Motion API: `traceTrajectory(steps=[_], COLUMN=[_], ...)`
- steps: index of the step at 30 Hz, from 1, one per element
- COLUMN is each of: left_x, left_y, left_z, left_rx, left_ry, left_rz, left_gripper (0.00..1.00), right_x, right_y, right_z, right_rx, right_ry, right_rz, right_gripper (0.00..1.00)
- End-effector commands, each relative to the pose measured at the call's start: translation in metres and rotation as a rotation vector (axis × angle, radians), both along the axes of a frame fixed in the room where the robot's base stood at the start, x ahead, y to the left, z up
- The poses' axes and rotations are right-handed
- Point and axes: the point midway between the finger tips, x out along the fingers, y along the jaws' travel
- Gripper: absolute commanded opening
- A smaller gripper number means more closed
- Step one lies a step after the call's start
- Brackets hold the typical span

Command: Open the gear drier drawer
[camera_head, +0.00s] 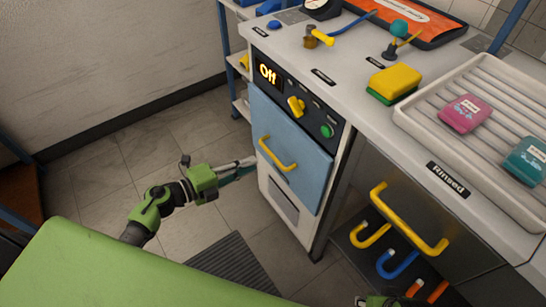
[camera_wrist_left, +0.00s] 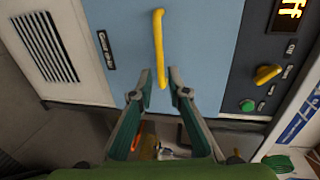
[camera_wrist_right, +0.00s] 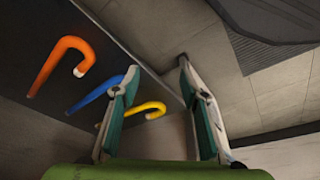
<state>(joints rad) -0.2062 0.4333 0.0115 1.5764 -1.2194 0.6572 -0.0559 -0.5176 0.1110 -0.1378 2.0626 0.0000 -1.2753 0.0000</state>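The gear drier is a white unit with a blue drawer front (camera_head: 286,143) that looks shut. A curved yellow handle (camera_head: 276,155) is on the drawer front. In the left wrist view the handle (camera_wrist_left: 158,48) stands upright against the blue front (camera_wrist_left: 190,40). My left gripper (camera_head: 248,168) is open just in front of the drawer, beside the handle. In the left wrist view its fingertips (camera_wrist_left: 160,84) sit either side of the handle's near end; I cannot tell whether they touch it. My right gripper (camera_wrist_right: 157,70) is open and empty, mostly out of the head view.
The drier's panel has a lit "Off" display (camera_head: 267,73), a yellow knob (camera_head: 296,107) and a green button (camera_head: 327,131). To the right are a grey drawer with a yellow handle (camera_head: 408,222) and several coloured hooks (camera_head: 398,264). Floor (camera_head: 110,175) left of the drier is clear.

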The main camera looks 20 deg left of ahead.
Motion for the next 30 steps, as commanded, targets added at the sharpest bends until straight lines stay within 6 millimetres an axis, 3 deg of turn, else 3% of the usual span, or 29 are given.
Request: traceTrajectory(steps=[6, 12, 26, 28, 30], left_x=[0.038, 0.062, 0.072, 0.072, 0.072], left_y=[-0.03, -0.049, -0.057, -0.057, -0.057], left_z=[-0.01, -0.017, -0.02, -0.02, -0.02], left_rx=[-0.004, -0.005, -0.002, -0.002, -0.002], left_ry=[-0.002, 0.0, 0.001, 0.001, 0.001], left_rz=[0.0, 0.002, 0.0, 0.0, 0.0], left_gripper=[0.16, 0.16, 0.16, 0.03, 0.0], right_x=[0.001, -0.001, -0.002, -0.002, -0.002], right_y=[-0.001, -0.001, -0.001, -0.002, -0.002], right_z=[0.018, 0.036, 0.046, 0.046, 0.046], right_rx=[0.001, 0.001, 0.001, 0.0, 0.0], right_ry=[-0.013, -0.021, -0.023, -0.023, -0.023], right_rz=[-0.001, -0.003, -0.004, -0.005, -0.005], right_gripper=[0.4, 0.4, 0.4, 0.4, 0.4])
